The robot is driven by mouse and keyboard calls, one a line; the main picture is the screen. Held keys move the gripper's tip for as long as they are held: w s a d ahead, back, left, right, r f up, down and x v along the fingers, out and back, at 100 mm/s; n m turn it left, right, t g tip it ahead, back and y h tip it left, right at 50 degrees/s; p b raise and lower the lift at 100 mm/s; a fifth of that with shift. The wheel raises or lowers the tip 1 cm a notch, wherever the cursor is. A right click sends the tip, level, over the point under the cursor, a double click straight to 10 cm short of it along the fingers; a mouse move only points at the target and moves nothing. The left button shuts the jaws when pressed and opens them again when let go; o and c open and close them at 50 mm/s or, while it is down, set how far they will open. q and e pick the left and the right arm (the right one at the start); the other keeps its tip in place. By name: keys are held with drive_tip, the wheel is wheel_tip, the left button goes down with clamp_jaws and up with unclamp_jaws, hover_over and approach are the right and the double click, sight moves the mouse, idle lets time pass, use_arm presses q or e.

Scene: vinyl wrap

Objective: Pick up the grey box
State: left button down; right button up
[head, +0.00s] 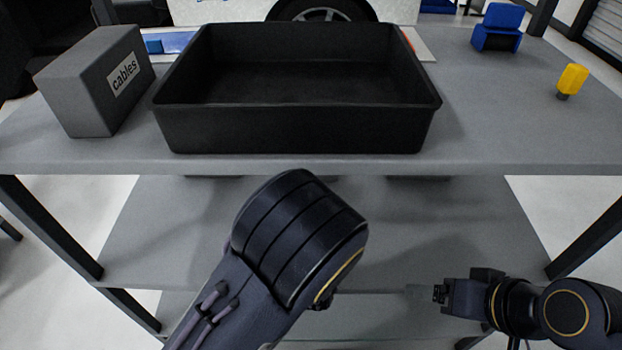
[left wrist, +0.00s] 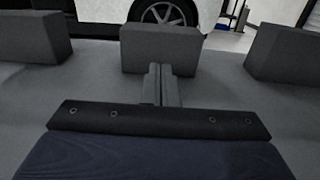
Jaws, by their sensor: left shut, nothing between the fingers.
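In the left wrist view a grey box (left wrist: 160,45) stands straight ahead, with a second grey box (left wrist: 33,38) to the left and a third (left wrist: 285,50) to the right. My left gripper (left wrist: 160,70) is shut and empty, its tips overlapping the lower front of the middle box; I cannot tell whether they touch. In the head view another grey box (head: 95,80), labelled "cables", stands on the upper tabletop at left. My left arm hides its gripper there. My right gripper (head: 422,293) is low at the right, away from the boxes; its opening is unclear.
A large empty black tray (head: 295,130) fills the middle of the tabletop (head: 520,150). A blue object (head: 498,28) and a yellow one (head: 572,80) lie to its right. A lower shelf (head: 460,225) runs beneath, with dark shapes partly hidden under the table's edge. Black legs (head: 590,235) frame it.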

use_arm(q)
drive_tip(key=w+b, duration=0.1)
drive_tip(key=w, duration=0.6)
drive_tip(key=shift+w, duration=0.1)
use_arm(e)
drive_tip(key=shift+f, duration=0.9)
